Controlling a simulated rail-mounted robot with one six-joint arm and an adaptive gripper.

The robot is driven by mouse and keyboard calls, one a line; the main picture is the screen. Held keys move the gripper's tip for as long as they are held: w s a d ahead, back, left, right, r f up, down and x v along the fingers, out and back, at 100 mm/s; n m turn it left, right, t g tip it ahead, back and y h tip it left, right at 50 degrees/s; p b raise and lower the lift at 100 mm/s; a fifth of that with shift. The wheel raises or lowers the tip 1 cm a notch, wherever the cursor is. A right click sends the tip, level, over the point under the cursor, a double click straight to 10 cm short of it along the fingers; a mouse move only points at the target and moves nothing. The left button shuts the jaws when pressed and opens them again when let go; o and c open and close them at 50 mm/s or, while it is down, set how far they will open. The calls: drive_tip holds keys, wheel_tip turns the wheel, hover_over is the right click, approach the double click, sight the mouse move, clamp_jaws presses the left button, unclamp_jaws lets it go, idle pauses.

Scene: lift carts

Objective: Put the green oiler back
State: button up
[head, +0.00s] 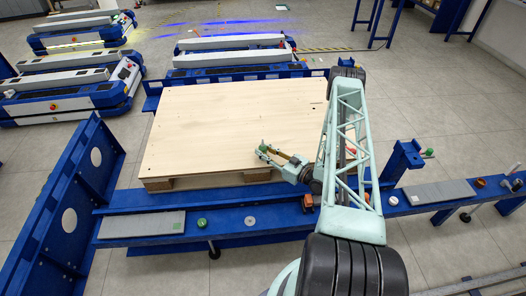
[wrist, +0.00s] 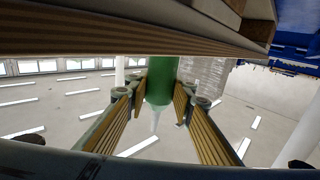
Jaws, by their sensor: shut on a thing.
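The green oiler (wrist: 161,80) has a green body and a pale pointed nozzle. In the wrist view, which appears upside down with ceiling lights low in the picture, it sits between the two fingers of my gripper (wrist: 160,108), its nozzle toward the ceiling. My gripper is shut on it. In the head view my gripper (head: 266,153) is over the front part of the wooden board (head: 235,118); only a small green bit of the oiler (head: 264,143) shows at the fingertips. The gap between oiler and board cannot be told.
A blue rail runs along the front, with a left grey plate (head: 140,224) bearing a green square, a green knob (head: 201,223), a pale disc (head: 250,221), and a right grey plate (head: 440,192). A blue side frame (head: 68,195) stands left. Carts (head: 70,95) stand behind.

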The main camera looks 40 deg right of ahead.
drive_tip(key=o, duration=0.9)
drive_tip(key=shift+r, duration=0.1)
drive_tip(key=shift+s+d+p, duration=0.35)
drive_tip(key=shift+s+p, duration=0.05)
drive_tip(key=shift+s, duration=1.55)
drive_tip(key=shift+s+d+p, duration=0.35)
drive_tip(key=shift+s, duration=1.65)
drive_tip(key=shift+s+d+p, duration=0.35)
drive_tip(key=shift+s+p, duration=0.05)
drive_tip(key=shift+s, duration=1.55)
